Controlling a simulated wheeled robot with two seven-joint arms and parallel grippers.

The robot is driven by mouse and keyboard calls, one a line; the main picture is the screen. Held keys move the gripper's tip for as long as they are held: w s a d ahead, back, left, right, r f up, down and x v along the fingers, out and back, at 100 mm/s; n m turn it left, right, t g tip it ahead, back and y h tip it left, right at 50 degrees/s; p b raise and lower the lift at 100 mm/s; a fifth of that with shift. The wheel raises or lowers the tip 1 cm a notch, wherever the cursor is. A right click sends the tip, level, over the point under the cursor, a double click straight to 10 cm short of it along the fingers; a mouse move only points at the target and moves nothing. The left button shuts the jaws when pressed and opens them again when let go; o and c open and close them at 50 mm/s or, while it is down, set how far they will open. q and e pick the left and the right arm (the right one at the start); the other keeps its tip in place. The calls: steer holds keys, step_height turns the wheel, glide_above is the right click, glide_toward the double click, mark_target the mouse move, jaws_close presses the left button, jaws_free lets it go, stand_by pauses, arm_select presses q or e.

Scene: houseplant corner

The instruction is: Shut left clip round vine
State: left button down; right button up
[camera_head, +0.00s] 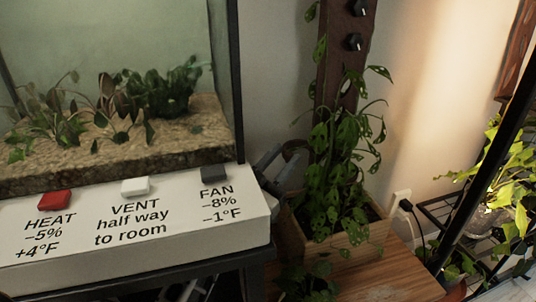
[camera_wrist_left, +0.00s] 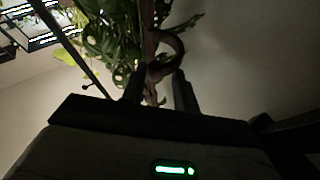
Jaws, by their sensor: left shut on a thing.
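The vine (camera_head: 345,150), with many green leaves, climbs a dark brown board (camera_head: 333,60) from a wooden planter (camera_head: 345,238). My left gripper (camera_head: 292,152) reaches in low from behind the terrarium's right corner, beside the planter and the board; its arm is mostly hidden. In the left wrist view the gripper (camera_wrist_left: 158,85) is shut on a dark curved clip (camera_wrist_left: 176,45) at its fingertips. The clip lies close to a brown stem and leaves (camera_wrist_left: 105,35). I cannot tell whether its ring is closed round the vine. My right gripper is not in view.
A glass terrarium (camera_head: 110,70) stands at left above a white control box (camera_head: 135,235) with red, white and grey buttons. Two black knob-like pieces (camera_head: 354,41) sit high on the board. A wall socket (camera_head: 402,200) and a black rack with plants are at right.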

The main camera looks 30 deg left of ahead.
arm_select(q)
steer(key=c, duration=1.1)
jaws_free()
steer(key=shift+d+f, duration=0.25)
steer(key=shift+d, duration=0.1)
steer(key=shift+o, duration=0.2)
steer(key=shift+w+a, duration=0.1)
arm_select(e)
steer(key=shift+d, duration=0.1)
arm_select(q)
steer(key=b+v, duration=0.3)
steer(key=v, duration=1.3)
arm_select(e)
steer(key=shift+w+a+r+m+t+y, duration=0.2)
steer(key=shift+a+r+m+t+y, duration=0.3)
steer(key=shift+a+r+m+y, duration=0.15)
arm_select(q)
steer(key=shift+a+r, duration=0.1)
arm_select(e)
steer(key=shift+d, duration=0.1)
